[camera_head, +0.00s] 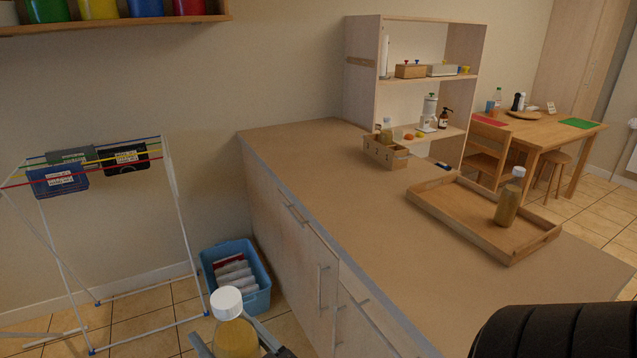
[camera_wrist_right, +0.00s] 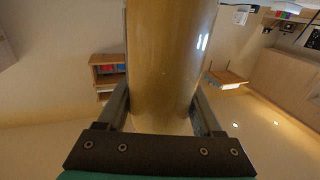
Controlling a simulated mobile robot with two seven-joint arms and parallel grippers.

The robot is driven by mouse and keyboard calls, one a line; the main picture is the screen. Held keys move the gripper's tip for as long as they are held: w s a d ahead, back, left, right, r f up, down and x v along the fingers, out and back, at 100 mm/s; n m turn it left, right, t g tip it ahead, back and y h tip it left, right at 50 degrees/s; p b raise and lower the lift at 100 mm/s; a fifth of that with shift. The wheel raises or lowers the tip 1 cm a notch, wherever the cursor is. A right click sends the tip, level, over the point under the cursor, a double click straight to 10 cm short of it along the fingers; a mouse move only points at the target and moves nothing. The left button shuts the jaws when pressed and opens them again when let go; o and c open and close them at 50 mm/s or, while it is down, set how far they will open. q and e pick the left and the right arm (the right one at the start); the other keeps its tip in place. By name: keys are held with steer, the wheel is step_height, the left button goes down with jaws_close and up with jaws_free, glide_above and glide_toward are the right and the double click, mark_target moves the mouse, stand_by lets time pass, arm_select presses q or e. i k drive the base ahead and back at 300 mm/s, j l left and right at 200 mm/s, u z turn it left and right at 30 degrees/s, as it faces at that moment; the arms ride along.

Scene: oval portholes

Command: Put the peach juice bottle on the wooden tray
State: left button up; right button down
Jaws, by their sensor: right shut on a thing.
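A bottle of yellow-orange juice (camera_head: 235,335) with a white cap is at the bottom of the head view, upright and left of the counter. My right gripper (camera_head: 232,342) is shut on it, one finger on each side. In the right wrist view the bottle's amber body (camera_wrist_right: 168,60) fills the space between the fingers. The wooden tray (camera_head: 455,213) lies on the counter at the right. A second white-capped bottle with yellow-brown juice (camera_head: 508,203) stands in the tray's right part. No readable label shows on either bottle. My left gripper is out of view.
The counter (camera_head: 330,190) is bare left of the tray. A small wooden crate (camera_head: 385,152) with a bottle and other items stands behind it, before a shelf unit (camera_head: 362,75). A drying rack (camera_head: 95,165) and a blue bin (camera_head: 238,270) stand on the floor at left.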

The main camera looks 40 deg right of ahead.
mark_target(460, 204)
steer(key=i+z, duration=0.5)
steer(key=i+j+z, duration=0.2)
steer(key=i+z, duration=0.25)
steer(key=i, duration=0.25)
steer(key=i+j+z, duration=0.2)
steer(key=i+z, duration=0.2)
steer(key=i+j+z, duration=0.25)
steer(key=z, duration=0.15)
steer(key=i+j+z, duration=0.55)
steer(key=j, duration=0.15)
steer(key=i+j+z, duration=0.1)
steer(key=j, duration=0.25)
steer(key=i+j+z, duration=0.15)
steer(key=j, duration=0.2)
